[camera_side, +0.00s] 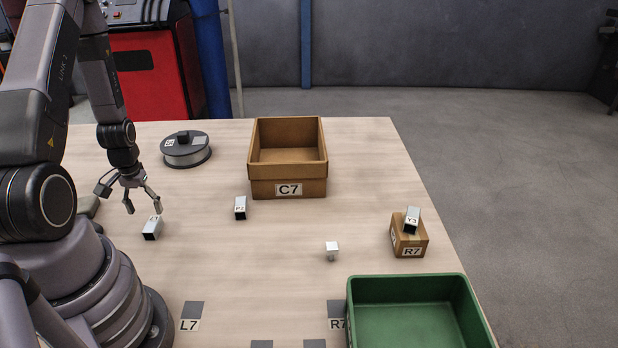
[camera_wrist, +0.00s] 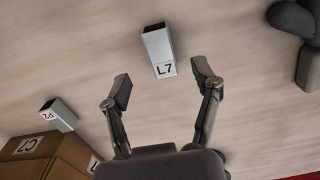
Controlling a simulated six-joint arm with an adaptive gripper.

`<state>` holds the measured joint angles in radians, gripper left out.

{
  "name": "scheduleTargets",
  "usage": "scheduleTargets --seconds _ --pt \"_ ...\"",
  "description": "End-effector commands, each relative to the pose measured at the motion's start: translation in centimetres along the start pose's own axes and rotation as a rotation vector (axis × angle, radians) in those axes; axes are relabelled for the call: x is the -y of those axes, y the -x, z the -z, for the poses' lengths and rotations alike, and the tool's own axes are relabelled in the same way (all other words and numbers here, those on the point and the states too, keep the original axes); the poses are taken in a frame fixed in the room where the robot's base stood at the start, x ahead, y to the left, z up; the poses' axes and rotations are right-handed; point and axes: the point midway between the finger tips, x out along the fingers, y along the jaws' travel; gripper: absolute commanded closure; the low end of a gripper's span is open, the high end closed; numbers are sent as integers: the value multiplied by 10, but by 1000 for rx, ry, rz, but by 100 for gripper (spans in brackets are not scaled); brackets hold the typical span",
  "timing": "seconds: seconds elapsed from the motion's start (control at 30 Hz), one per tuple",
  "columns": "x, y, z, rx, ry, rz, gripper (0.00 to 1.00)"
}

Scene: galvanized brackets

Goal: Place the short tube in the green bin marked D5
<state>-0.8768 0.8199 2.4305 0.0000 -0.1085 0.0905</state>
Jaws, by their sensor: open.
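Several square grey metal tubes lie on the table. One labelled L7 in the wrist view (camera_wrist: 158,45) lies just beyond my fingertips; it shows in the side view (camera_side: 152,230) below my gripper. A tube labelled P2 (camera_side: 240,208) lies near the middle, and a small, shorter-looking tube (camera_side: 332,251) lies right of it. A tube labelled Y3 (camera_side: 412,220) rests tilted on a small box. My gripper (camera_side: 143,206) is open and empty above the table; it also shows in the wrist view (camera_wrist: 162,84). The green bin (camera_side: 405,280) is empty where visible; no D5 mark shows.
A cardboard bin marked C7 (camera_side: 288,188) stands at the back middle. A spool (camera_side: 186,151) lies left of it. A small box marked R7 (camera_side: 409,240) stands behind the green bin. Grey patches, one marked L7 (camera_side: 190,311), lie along the front. The middle is mostly clear.

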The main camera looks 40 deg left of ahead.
Motion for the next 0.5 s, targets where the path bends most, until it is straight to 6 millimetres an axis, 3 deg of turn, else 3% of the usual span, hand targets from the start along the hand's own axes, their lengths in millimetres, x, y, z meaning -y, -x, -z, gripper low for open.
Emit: scheduleTargets --seconds 0.2,0.5 --pt "0 -16 0 2 0 0 37" --pt "0 -57 3 2 0 0 37"
